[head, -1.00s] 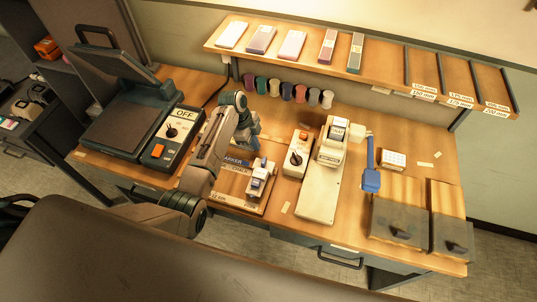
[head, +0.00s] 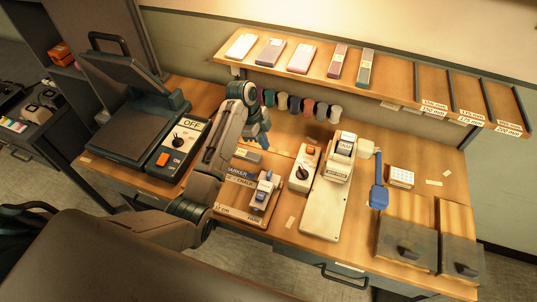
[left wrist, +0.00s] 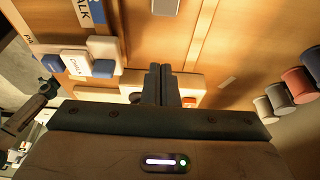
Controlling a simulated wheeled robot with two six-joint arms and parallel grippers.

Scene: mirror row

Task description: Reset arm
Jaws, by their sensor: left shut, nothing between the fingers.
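My left arm comes in from the left of the head view and reaches over the workbench (head: 285,228). My left gripper (head: 264,143) points down above the back of the bench, near the row of coloured spools. In the left wrist view its two dark fingers (left wrist: 162,84) are together with nothing between them. A wooden board with MARKER and CHALK labels (head: 238,180) lies below it, with a small white and blue block (head: 264,190) on it. A grey block (head: 248,155) lies just behind the board. My right gripper is not in view.
A switch box marked OFF (head: 178,148) and a dark hinged press (head: 125,115) stand left. A white box with an orange button (head: 303,168) and a long cream device (head: 325,200) stand right. Above is a shelf (head: 390,82); spools (head: 308,107) hang under it.

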